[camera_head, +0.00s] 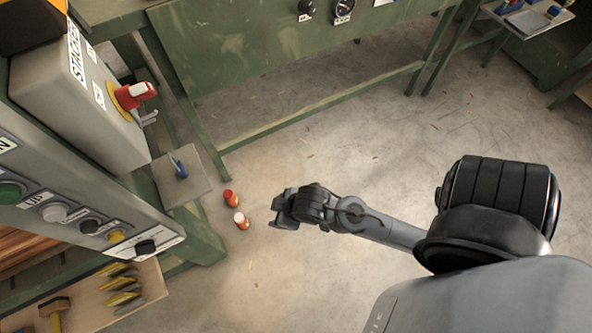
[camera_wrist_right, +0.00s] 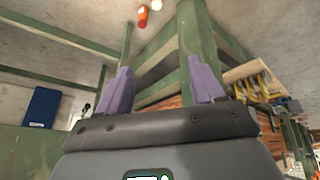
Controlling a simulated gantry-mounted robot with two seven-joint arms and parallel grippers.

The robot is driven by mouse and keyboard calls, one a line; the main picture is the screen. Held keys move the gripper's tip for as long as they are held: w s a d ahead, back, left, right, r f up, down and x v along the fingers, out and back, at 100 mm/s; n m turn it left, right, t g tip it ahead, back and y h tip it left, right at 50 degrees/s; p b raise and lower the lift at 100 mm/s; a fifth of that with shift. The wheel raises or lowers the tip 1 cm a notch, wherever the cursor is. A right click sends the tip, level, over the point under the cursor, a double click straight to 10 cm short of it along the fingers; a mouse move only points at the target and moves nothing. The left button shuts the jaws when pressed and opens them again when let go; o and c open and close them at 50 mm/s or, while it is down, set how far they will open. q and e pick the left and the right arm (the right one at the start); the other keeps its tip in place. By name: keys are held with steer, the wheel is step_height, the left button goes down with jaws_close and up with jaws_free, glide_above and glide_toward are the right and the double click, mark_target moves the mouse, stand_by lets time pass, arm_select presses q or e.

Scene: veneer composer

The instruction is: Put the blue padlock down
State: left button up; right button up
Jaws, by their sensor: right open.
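The blue padlock (camera_head: 180,168) stands on a small grey shelf (camera_head: 201,185) beside the control cabinet at the left of the head view. Nothing of mine touches it. My right gripper (camera_head: 277,209) is to the right of the shelf, well apart from the padlock, over the floor. In the right wrist view its two purple fingers are spread and nothing is between them (camera_wrist_right: 160,80). I cannot make out the padlock in the wrist view. My left gripper is not in view.
Two small red-orange items (camera_head: 230,197) are between shelf and gripper, seen against the floor. A wooden tray (camera_head: 85,314) holds yellow-handled tools. A green frame (camera_head: 300,120) stands behind.

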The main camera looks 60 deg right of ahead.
steer(key=shift+m+g, duration=0.6)
steer(key=shift+g, duration=0.3)
steer(key=s, duration=0.1)
steer(key=s+r, duration=0.1)
steer(key=s, duration=0.3)
steer(key=shift+d+r, duration=0.15)
steer(key=shift+r, duration=0.1)
steer(key=shift+w, duration=0.1)
